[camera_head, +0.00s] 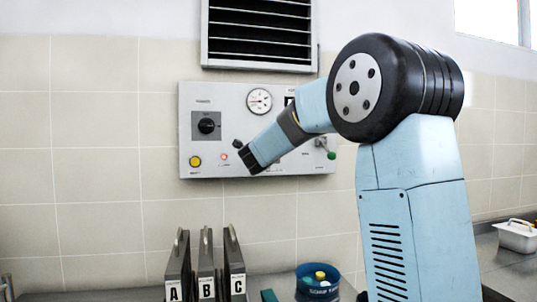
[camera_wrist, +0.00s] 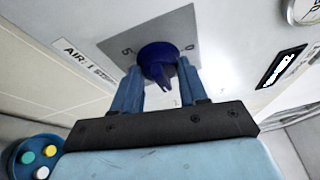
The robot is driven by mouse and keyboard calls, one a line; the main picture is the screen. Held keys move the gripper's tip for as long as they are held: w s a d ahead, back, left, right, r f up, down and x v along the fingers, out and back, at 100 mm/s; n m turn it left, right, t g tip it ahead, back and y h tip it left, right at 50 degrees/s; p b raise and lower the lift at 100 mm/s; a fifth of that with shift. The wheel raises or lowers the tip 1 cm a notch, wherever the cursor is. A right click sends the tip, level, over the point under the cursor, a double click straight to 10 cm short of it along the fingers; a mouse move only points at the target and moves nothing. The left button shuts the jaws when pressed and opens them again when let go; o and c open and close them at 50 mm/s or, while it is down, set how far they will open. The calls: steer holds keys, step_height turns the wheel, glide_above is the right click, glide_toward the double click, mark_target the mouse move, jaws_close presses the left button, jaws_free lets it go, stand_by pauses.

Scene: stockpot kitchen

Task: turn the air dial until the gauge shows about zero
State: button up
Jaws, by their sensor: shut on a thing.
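The air dial (camera_wrist: 158,60) is a dark blue knob on a grey plate (camera_wrist: 118,46) marked 5 and 0 in the wrist view, beside a label reading "AIR". My gripper (camera_wrist: 161,78) is shut on it, one finger on each side. In the head view, my arm hides the dial's plate and my fingers. The round white gauge (camera_head: 259,100) is on the wall panel (camera_head: 230,98), above my wrist. Its needle is too small to read surely. Part of a round gauge also shows at the wrist view's top right (camera_wrist: 305,10).
A vent (camera_head: 260,35) is above. Lettered black boards (camera_head: 206,270) and a blue tub (camera_head: 318,286) stand below.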

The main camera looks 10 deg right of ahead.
steer(key=shift+d+f, duration=0.2)
steer(key=shift+f, duration=0.05)
steer(key=o, duration=0.8)
steer(key=shift+o, duration=1.2)
steer(key=shift+a+r, duration=0.1)
steer(key=shift+r, duration=0.05)
steer(key=v, duration=1.3)
steer(key=shift+s, duration=0.35)
steer(key=shift+a, duration=0.15)
